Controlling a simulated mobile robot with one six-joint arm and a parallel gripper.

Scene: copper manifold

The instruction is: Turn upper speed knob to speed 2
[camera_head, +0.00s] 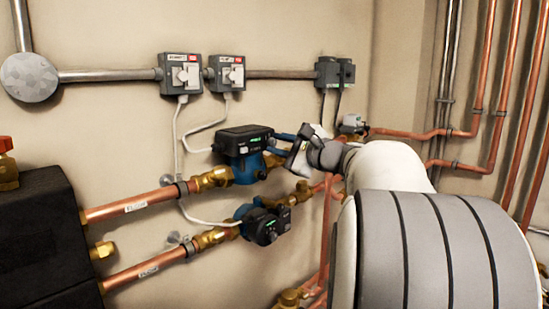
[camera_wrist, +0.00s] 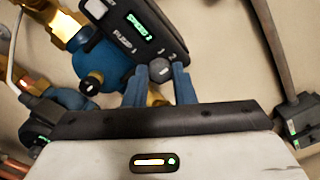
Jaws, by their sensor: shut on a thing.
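The upper pump (camera_head: 240,140) is blue with a black control box, on the upper copper pipe in the head view. In the wrist view its black box (camera_wrist: 150,25) bears the label PUMP 1 and a green display (camera_wrist: 141,25), which seems to read SPEED 2, though the digit is small. The grey round speed knob (camera_wrist: 160,69) sits at the box's lower edge. My gripper (camera_wrist: 159,75) has its two blue fingers on either side of the knob and is shut on it. In the head view my gripper (camera_head: 279,137) reaches the box from the right.
A lower blue and black pump (camera_head: 263,224) sits below on the second pipe. Grey switch boxes (camera_head: 181,74) are on the wall above, with thin cables hanging down. Copper pipes (camera_head: 515,100) run at the right. A black block (camera_head: 40,235) stands at the left.

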